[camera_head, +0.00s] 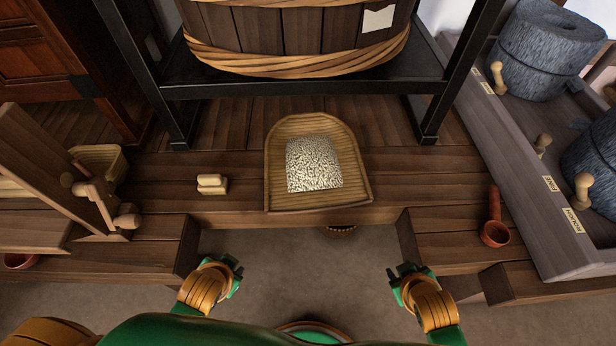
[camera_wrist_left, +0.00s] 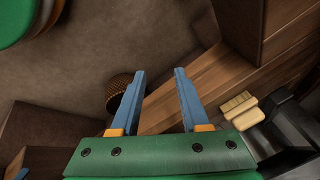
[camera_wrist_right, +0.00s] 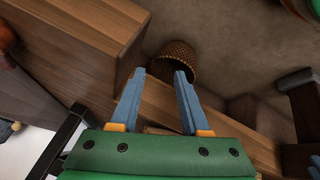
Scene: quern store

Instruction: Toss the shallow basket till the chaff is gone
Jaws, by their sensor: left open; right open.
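The shallow basket (camera_head: 284,128) is a woven, scoop-shaped tray lying on the wooden platform in the middle of the head view. A pale speckled heap of grain (camera_head: 314,164) lies in it; I cannot tell grain from chaff at this size. My left gripper (camera_head: 233,270) is open and empty, in front of the platform and to the left of the basket. Its blue fingers show apart in the left wrist view (camera_wrist_left: 160,90). My right gripper (camera_head: 402,272) is open and empty, in front and to the right of the basket. Its fingers are apart in the right wrist view (camera_wrist_right: 162,88).
A round woven container (camera_head: 342,231) stands on the floor below the platform edge. A red-brown ladle (camera_head: 494,232) lies at right, near stone querns (camera_head: 550,45). A black stand (camera_head: 300,90) bearing a tub is behind.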

